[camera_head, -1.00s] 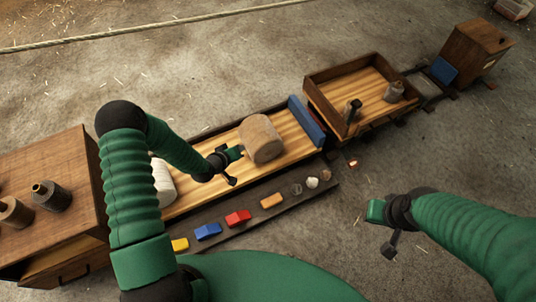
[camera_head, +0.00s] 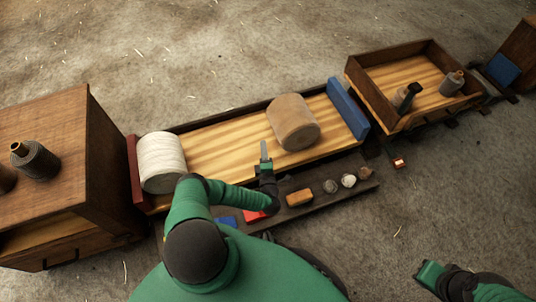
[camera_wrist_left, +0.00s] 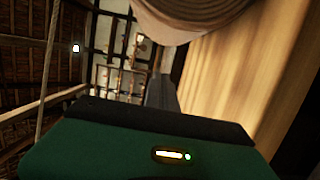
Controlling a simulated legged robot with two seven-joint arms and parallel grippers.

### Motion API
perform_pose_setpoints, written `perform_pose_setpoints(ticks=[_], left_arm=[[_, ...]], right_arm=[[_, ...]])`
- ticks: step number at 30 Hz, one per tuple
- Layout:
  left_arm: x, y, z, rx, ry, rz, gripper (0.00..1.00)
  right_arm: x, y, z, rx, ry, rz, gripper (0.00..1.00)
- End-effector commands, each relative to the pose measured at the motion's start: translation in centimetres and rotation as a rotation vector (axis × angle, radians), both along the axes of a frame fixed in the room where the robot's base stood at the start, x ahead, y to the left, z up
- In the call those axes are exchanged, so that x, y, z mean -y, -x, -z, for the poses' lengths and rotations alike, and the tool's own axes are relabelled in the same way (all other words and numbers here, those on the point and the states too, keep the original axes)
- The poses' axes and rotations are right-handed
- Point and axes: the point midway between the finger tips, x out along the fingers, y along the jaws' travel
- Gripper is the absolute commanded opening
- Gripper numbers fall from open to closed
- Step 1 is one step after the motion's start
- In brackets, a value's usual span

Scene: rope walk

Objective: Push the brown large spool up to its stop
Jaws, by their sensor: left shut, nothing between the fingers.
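The brown large spool (camera_head: 292,122) lies on its side on the striped wooden tray bed (camera_head: 215,140). A narrow strip of bare bed shows between it and the blue stop board (camera_head: 348,108) at the tray's right end. My left gripper (camera_head: 264,150) is shut and empty, at the near side of the tray, just left of and in front of the spool. In the left wrist view the spool (camera_wrist_left: 195,15) fills the top, beyond the finger (camera_wrist_left: 162,92); contact is not clear. My right gripper (camera_head: 430,272) is at lower right, away from the tray; its fingers are unclear.
A white spool (camera_head: 162,160) lies at the tray's left end by a red board (camera_head: 135,172). A dark strip with coloured blocks (camera_head: 300,197) runs along the near side. A wooden cabinet (camera_head: 50,150) stands left; an open box (camera_head: 420,85) stands right.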

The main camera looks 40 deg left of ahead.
Motion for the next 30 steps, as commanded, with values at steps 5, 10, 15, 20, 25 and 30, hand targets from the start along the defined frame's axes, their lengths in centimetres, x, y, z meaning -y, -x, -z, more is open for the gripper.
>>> perform_pose_setpoints(ticks=[5,10,15,20,25,30], left_arm=[[-3.1,-2.6,0.6,0.001,-0.003,-0.002,0.00],[-2.8,-5.3,0.6,0.001,0.001,0.004,0.00],[-2.1,-6.8,0.3,-0.001,0.000,0.003,0.00],[-1.9,-7.0,0.0,-0.001,0.000,0.002,0.00],[-1.9,-7.0,0.0,-0.001,0.000,0.002,0.00],[-1.8,-7.1,-0.2,-0.002,-0.003,0.005,0.00]], right_arm=[[0.0,0.0,2.8,-0.001,0.000,-0.001,0.00],[0.0,0.0,4.7,-0.001,0.000,-0.001,0.00],[0.0,0.0,5.5,-0.001,0.000,0.000,0.00],[0.0,0.0,5.5,-0.001,0.000,-0.001,0.00],[0.0,0.0,5.4,-0.001,0.000,-0.001,0.00],[0.0,0.0,5.0,-0.001,0.000,-0.001,0.00]])
